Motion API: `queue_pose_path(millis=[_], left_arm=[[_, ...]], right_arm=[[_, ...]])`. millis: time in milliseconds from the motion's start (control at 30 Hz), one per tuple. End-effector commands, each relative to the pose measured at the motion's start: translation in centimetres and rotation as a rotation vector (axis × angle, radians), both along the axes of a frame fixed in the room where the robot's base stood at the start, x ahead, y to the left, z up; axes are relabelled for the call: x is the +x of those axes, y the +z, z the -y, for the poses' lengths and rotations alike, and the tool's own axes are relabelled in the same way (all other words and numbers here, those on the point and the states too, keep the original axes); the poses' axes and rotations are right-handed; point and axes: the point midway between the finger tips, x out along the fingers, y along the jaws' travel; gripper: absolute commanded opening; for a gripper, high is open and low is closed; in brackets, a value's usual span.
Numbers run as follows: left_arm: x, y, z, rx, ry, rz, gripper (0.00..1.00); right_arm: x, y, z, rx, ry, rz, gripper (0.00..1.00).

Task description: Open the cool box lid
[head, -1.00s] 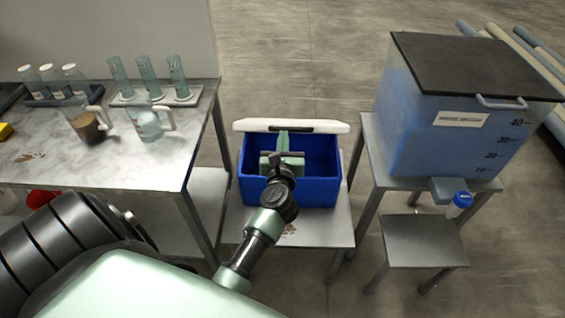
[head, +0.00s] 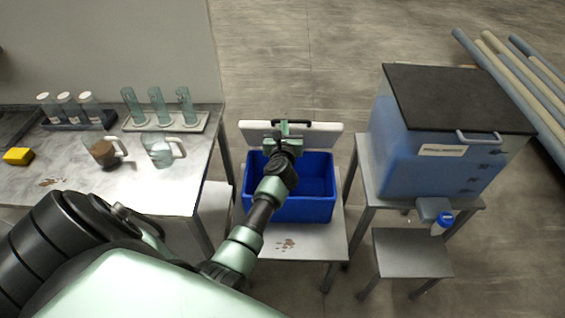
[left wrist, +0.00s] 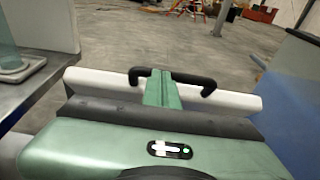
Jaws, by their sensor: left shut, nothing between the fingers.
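The cool box (head: 312,208) is a blue tub on a low grey stand in the head view, with its interior showing. Its white lid (head: 325,140) stands raised along the far edge, with a black handle (head: 297,122) at its top. In the left wrist view the lid (left wrist: 100,84) and handle (left wrist: 207,85) lie just ahead of my gripper. My left gripper (head: 288,126) is shut and empty, in front of the raised lid near the handle. Whether it touches the lid I cannot tell. My right gripper is not in view.
A left bench (head: 165,195) carries jugs, bottles, glass cylinders and a yellow block (head: 18,156). A large blue tank (head: 400,150) with a dark cover stands right of the cool box, above a small stool (head: 412,252). The floor behind the box is clear.

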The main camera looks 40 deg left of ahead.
Motion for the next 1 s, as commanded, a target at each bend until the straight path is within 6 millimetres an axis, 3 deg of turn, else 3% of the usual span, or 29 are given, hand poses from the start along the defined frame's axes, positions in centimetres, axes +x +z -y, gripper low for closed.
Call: queue_pose_path(millis=[33, 100, 433, 700, 1000], left_arm=[[1.2, 1.5, -0.7, 0.001, 0.000, 0.004, 0.00], [2.5, 2.2, -1.6, 0.000, 0.000, 0.004, 0.00], [7.2, 3.9, -4.7, 0.001, -0.002, 0.004, 0.00], [8.7, 4.4, -5.8, 0.001, -0.001, 0.003, 0.00], [8.8, 4.5, -5.9, 0.001, -0.002, 0.003, 0.00]], right_arm=[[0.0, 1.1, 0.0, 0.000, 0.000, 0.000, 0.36], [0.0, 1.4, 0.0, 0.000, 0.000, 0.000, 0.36], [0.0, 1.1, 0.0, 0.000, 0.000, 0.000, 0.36], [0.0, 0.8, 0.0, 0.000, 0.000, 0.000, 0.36], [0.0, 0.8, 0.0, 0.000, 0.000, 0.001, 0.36]])
